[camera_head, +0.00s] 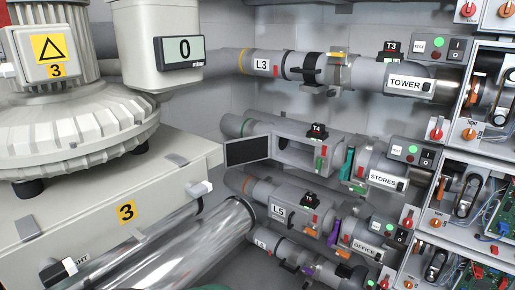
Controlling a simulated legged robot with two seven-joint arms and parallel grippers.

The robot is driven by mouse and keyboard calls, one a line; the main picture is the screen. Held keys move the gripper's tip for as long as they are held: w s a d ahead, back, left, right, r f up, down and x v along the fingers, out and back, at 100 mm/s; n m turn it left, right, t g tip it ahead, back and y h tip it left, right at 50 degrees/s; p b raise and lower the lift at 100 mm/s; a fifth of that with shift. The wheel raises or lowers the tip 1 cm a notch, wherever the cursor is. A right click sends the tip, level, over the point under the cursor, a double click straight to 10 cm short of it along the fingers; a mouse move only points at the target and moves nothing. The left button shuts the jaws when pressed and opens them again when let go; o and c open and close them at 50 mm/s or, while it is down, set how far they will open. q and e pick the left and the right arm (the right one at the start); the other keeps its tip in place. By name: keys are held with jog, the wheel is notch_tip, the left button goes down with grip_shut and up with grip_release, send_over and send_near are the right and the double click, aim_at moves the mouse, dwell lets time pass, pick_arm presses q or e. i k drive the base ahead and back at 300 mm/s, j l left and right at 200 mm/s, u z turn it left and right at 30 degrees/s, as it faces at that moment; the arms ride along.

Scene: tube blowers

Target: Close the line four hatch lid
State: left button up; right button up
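The line four tube runs between the L3 tube and the L5 tube, with a small black T4 unit (318,130) on top. Its hatch opening (299,153) is a grey box-like frame that stands open, with the inside visible. The hatch lid (248,151), a dark rectangular panel with a light edge, stands swung out at the left side of the opening, apart from the frame's right side. Neither of my grippers can be made out in the head view, and nothing is seen touching the lid.
A large grey blower (75,125) and its base fill the left. Shiny metal pipes (175,250) run below the lid. The L3 tube (262,66) is above, the L5 tube (275,208) below. Open electrical panels (468,190) line the right. A STORES label (384,179) marks line four's right end.

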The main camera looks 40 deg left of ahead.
aim_at(237, 152)
jog(key=u, duration=1.05)
